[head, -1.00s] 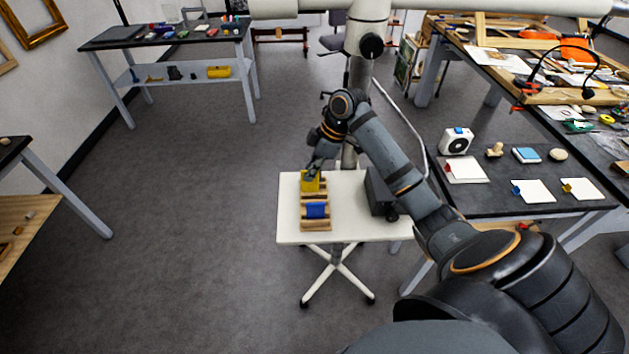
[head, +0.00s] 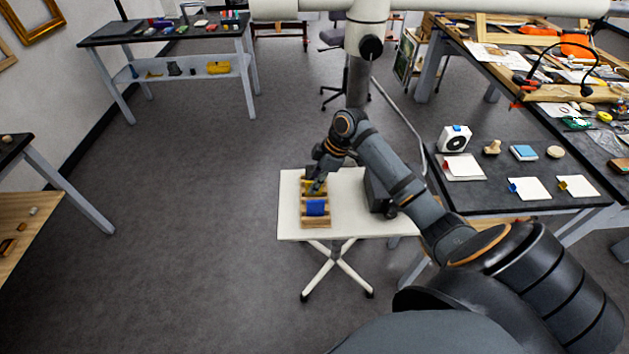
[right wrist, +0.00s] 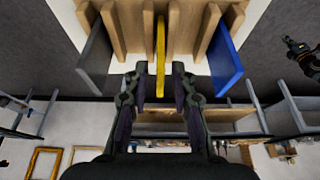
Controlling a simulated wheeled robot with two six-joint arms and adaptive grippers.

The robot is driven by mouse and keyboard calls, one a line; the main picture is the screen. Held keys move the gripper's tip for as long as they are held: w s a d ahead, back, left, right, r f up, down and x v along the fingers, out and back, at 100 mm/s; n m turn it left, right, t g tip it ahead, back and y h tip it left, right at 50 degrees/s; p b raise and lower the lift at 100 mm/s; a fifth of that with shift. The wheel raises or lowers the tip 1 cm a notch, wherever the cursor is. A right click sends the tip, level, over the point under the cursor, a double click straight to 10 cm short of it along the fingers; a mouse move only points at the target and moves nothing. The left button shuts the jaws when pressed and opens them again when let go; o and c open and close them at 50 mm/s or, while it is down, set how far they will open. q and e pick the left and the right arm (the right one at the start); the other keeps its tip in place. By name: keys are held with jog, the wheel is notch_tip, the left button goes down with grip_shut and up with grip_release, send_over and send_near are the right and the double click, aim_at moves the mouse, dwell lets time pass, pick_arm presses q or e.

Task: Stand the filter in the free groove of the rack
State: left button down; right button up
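The wooden rack (head: 316,222) stands on a small white table; its dividers (right wrist: 130,28) fill the top of the right wrist view. The yellow filter (right wrist: 160,55) stands edge-on between two middle dividers. My right gripper (right wrist: 160,78) is open around it, with a gap on each side; in the head view the gripper (head: 317,183) is at the rack's far part. A blue filter (right wrist: 225,55) is to the right and a grey one (right wrist: 95,58) to the left. The filter's lower edge is hidden. A dark jointed part at the right wrist view's right edge looks like my left gripper (right wrist: 295,46), too small to read.
The white table (head: 291,222) has bare room left of the rack. A dark box (head: 377,193) stands on its right side, beneath my right arm. A dark bench (head: 465,202) with cards and small objects is to the right.

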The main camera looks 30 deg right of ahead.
jog(key=b+v, duration=0.3)
jog(key=v, duration=0.9)
jog(key=shift+s, duration=0.1)
